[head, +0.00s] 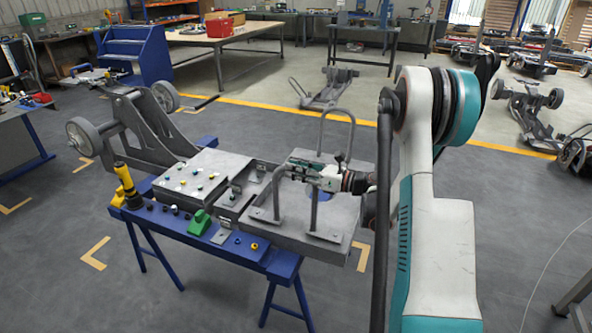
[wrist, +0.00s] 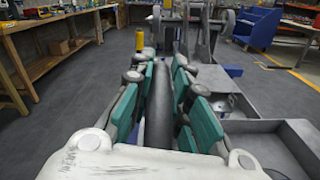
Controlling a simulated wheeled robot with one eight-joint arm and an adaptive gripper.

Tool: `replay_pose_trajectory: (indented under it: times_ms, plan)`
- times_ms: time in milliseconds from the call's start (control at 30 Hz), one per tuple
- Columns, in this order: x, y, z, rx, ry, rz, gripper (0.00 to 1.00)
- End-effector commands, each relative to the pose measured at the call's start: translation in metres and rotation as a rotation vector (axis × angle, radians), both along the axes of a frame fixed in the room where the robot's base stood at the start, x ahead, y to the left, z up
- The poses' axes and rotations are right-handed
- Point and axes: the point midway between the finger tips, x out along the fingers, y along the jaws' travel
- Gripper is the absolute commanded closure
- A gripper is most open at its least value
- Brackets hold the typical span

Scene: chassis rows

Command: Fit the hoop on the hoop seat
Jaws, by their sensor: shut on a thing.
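A grey tubular hoop (head: 278,191) stands roughly upright at the near right end of the chassis. My gripper (head: 296,163) is at its top bar, reaching in from the right. In the wrist view, the teal pads of my gripper (wrist: 160,100) lie on both sides of the grey hoop tube (wrist: 159,112), shut on it. The hoop's lower ends are over or on small flat plates on the chassis deck, apparently the hoop seat (head: 325,236). I cannot tell whether the ends are fully down.
A second grey hoop (head: 337,110) stands on the far side of the deck. The chassis (head: 345,240) rests on blue trestles (head: 285,270). A yellow-and-black tool (head: 127,185), a green block (head: 200,222) and small fasteners lie along the near left edge.

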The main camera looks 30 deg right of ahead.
Motion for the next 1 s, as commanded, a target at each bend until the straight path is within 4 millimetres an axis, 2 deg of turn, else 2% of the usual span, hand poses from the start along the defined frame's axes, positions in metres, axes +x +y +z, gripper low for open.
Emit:
replay_pose_trajectory:
  times_ms: [600,633,700,733,1000]
  plan:
    - [0.000,0.000,-0.015,0.001,-0.001,0.000,1.00]
    - [0.000,0.000,-0.015,0.001,-0.001,0.000,0.79]
    - [0.000,0.000,-0.015,0.001,-0.001,0.000,0.63]
    - [0.000,0.000,-0.015,0.001,-0.001,0.000,0.60]
    - [0.000,0.000,-0.015,-0.001,0.001,0.000,0.60]
